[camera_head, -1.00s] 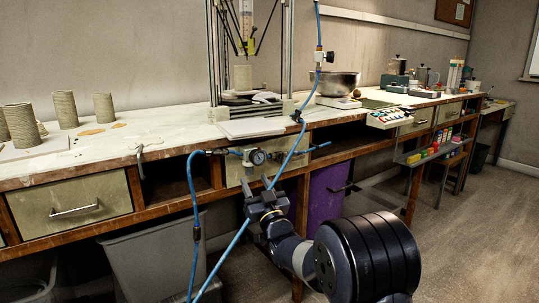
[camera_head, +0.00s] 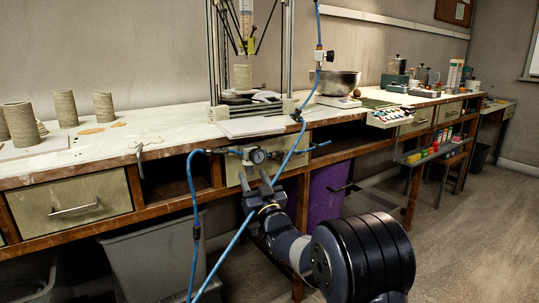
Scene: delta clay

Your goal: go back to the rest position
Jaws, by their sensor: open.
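My gripper (camera_head: 263,184) is in front of the workbench, below the bench top's front edge. Its two fingers point up and away toward the bench and are apart, with nothing seen between them. A blue hose (camera_head: 238,236) passes right by the gripper in the picture; I cannot tell whether they touch. A round pressure gauge (camera_head: 257,156) on the bench front shows just above the fingertips.
The workbench (camera_head: 180,142) runs along the wall. It bears ribbed clay cylinders (camera_head: 65,109), a tall printer frame (camera_head: 287,60) and a metal bowl (camera_head: 337,83). A grey bin (camera_head: 155,262) and a purple bin (camera_head: 325,194) stand below. Floor at the right (camera_head: 475,240) is clear.

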